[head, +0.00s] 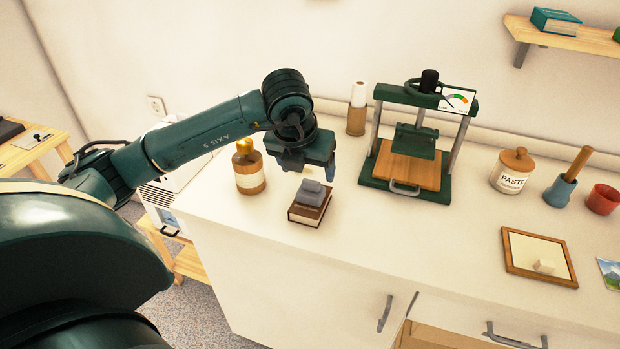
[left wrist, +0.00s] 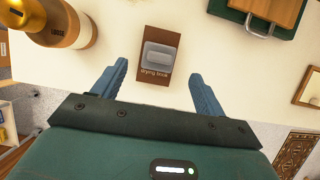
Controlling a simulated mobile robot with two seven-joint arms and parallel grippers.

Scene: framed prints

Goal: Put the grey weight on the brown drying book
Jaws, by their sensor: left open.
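The grey weight (head: 312,192) rests on top of the brown drying book (head: 307,214), which lies on the white counter. My right gripper is in neither view.
A brown bottle with a yellow cap (head: 248,170) stands left of the book. A green press (head: 410,150) stands to the right. Farther right are a paste jar (head: 512,172), a blue pot (head: 560,192), a red cup (head: 603,199) and a wooden frame (head: 540,257). The counter before the press is clear.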

